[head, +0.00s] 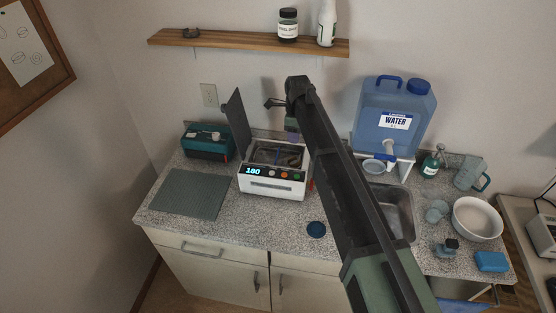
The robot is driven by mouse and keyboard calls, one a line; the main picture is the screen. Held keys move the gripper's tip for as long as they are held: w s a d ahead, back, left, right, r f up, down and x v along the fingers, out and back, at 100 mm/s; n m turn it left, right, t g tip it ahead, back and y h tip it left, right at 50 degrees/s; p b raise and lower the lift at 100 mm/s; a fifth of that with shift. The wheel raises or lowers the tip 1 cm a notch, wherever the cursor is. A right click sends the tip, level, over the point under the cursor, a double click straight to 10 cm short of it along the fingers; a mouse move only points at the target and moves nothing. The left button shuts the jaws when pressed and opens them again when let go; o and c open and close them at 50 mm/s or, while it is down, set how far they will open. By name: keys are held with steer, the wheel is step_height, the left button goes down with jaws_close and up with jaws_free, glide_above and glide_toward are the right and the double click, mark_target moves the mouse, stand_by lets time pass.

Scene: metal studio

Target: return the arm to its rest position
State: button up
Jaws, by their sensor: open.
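My arm reaches from the lower right up to the middle of the head view, with its wrist above the white machine on the counter. My gripper (291,138) hangs at the arm's end, small and partly hidden by the arm. It is open, and I see nothing held in it. The white machine (272,187) has its dark lid (237,120) raised, a display reading 180 and coloured buttons. Dark contents and a small blue piece show inside its open chamber, below my gripper.
A wooden shelf (230,42) with bottles is on the wall above. A blue water jug (392,110) stands right of the arm, near the sink (402,215). A teal box (207,143) and green mat (188,193) lie left. A white bowl (478,218) is far right.

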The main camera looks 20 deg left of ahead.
steer(key=s+d+f+n+b, duration=0.3)
steer(key=s+d+n, duration=0.2)
steer(key=d, duration=0.9)
steer(key=s+d+f+n+b, duration=0.3)
steer(key=s+d+n, duration=0.3)
steer(key=s+d, duration=0.5)
steer(key=s+d+f+n+b, duration=0.4)
steer(key=s+d, duration=0.5)
steer(key=d, duration=0.9)
steer(key=shift+d+n, duration=0.4)
steer(key=shift+n, duration=0.4)
